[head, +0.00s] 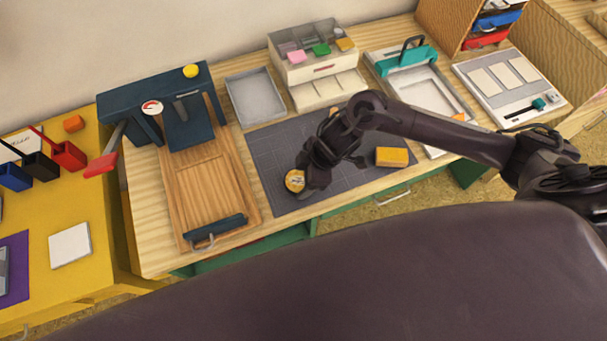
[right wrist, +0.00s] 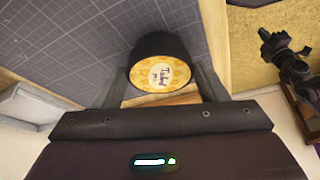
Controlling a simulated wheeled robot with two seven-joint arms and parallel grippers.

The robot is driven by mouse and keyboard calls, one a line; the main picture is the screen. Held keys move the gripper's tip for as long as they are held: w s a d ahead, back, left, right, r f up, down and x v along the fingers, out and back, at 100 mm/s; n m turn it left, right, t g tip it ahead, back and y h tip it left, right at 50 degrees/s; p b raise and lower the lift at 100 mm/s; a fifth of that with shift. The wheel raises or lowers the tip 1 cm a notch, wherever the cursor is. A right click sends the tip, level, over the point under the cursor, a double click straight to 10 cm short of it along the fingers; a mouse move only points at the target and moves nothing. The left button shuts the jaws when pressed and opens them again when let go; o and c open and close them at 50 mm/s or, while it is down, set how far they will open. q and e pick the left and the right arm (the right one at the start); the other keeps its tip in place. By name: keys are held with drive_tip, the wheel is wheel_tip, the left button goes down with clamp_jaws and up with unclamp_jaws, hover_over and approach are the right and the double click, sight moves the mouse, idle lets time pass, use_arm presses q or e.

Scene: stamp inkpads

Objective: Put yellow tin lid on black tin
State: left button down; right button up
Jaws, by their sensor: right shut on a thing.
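The yellow tin lid (head: 295,181) shows at the front left of the grey cutting mat. In the right wrist view its round, printed yellow face (right wrist: 160,75) is between the fingers. The black tin (right wrist: 158,44) is directly behind the lid, in line with it; I cannot tell whether the lid is fully seated. My right gripper (head: 303,184) is shut on the yellow lid, with one finger on each side. In the head view the black tin is mostly hidden. A dark arm end, apparently my left gripper (right wrist: 288,60), shows at the right of the right wrist view, its jaws unclear.
A yellow block (head: 392,157) lies on the cutting mat (head: 270,150), right of the gripper. A wooden press board (head: 205,180) stands to the left, a grey tray (head: 256,97) and a drawer box (head: 312,62) behind.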

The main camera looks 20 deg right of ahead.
drive_tip(key=shift+f+b, duration=0.35)
drive_tip(key=shift+f, duration=0.2)
drive_tip(key=o, duration=1)
drive_tip(key=shift+o, duration=0.2)
drive_tip(key=shift+r, duration=0.15)
drive_tip(key=w+v, duration=0.1)
drive_tip(key=v, duration=0.6)
drive_tip(key=shift+s+r, duration=0.25)
drive_tip(key=shift+s, duration=0.3)
drive_tip(key=shift+d, duration=0.15)
